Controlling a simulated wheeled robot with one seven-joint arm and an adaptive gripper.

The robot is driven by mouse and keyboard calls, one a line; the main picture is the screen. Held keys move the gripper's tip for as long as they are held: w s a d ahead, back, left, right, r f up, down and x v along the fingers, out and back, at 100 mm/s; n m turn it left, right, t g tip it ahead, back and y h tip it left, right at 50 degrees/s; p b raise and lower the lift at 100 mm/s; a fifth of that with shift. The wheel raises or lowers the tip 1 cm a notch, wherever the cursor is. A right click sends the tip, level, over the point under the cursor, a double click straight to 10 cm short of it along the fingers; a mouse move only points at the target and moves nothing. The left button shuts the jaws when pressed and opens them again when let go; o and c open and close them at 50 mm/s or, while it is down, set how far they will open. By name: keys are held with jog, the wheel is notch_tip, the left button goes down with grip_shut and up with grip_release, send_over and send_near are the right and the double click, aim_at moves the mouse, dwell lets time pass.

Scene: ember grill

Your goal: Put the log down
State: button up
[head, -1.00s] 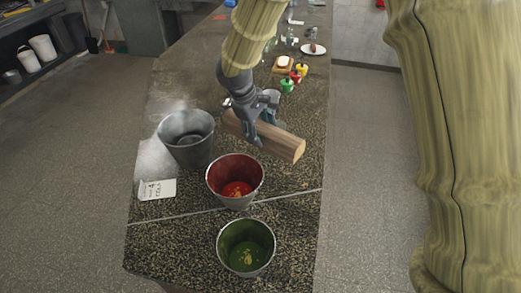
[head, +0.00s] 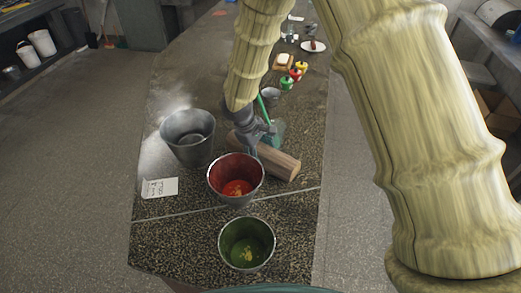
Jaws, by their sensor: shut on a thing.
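The log (head: 280,164) is a brown split piece of wood behind and to the right of the red bucket. It lies level, low at the speckled counter (head: 300,198); I cannot tell whether it touches the surface. My gripper (head: 258,143) points down over the log's middle and is shut on it. The log's left end shows just left of my gripper. Part of its near side is hidden by the gripper fingers and the red bucket's rim.
A grey metal bucket (head: 187,140) stands left of the log. A red-lined bucket (head: 236,178) stands close in front, and a green-lined bucket (head: 246,244) nearer. A white card (head: 160,188) lies at left. Behind are a green-handled tool (head: 263,108) and sauce bottles (head: 286,83).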

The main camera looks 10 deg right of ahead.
jog(key=shift+f, duration=0.25)
jog(key=o, duration=1.5)
jog(key=shift+o, duration=0.2)
